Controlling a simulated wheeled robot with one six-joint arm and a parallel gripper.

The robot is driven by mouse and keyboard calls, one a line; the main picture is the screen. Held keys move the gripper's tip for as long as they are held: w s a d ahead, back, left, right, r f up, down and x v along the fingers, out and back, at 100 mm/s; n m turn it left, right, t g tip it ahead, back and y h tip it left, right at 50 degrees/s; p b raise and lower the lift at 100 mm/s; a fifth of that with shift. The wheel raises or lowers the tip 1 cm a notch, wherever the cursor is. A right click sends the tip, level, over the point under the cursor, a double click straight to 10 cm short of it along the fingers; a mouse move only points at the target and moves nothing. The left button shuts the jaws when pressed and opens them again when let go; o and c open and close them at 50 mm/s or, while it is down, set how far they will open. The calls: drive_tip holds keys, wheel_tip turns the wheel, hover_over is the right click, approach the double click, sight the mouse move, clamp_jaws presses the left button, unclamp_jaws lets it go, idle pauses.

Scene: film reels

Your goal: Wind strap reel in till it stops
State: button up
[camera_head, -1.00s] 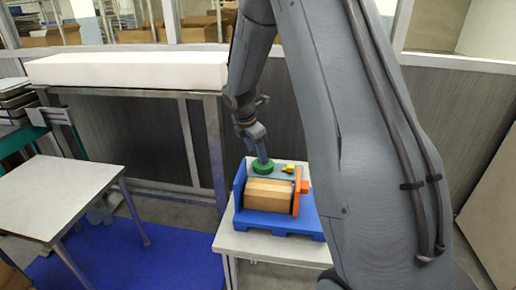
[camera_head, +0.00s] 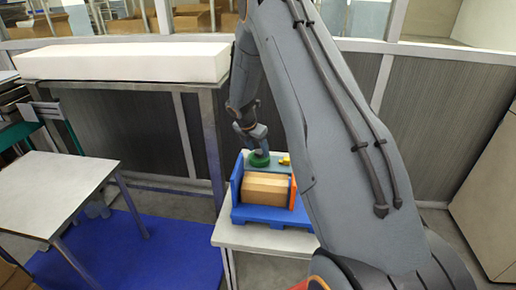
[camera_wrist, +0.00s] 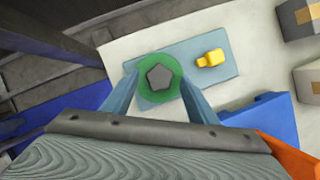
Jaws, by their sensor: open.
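The strap reel shows as a green disc (camera_wrist: 146,90) with a grey five-sided knob (camera_wrist: 159,77) in its middle. It lies on a blue-grey plate (camera_wrist: 200,79) beside a small yellow piece (camera_wrist: 211,59). In the head view the green disc (camera_head: 259,160) is just behind a brown box. My gripper (camera_wrist: 158,84) is open, its two blue fingers on either side of the knob and over or beside the disc. Whether they touch it, I cannot tell. In the head view my gripper (camera_head: 258,150) points down at the reel. No strap can be made out.
The brown box (camera_head: 267,187) sits in a blue pallet-like holder (camera_head: 270,216) with an orange part (camera_head: 292,192) at its right. All stand on a white table (camera_head: 262,239). A long white block (camera_head: 125,60) lies on a rack at the left. Another table (camera_head: 48,192) stands further left.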

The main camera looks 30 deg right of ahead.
drive_tip(key=shift+f, duration=0.1)
drive_tip(key=c, duration=1.1)
drive_tip(key=shift+o, duration=0.2)
drive_tip(key=shift+m+b, duration=0.4)
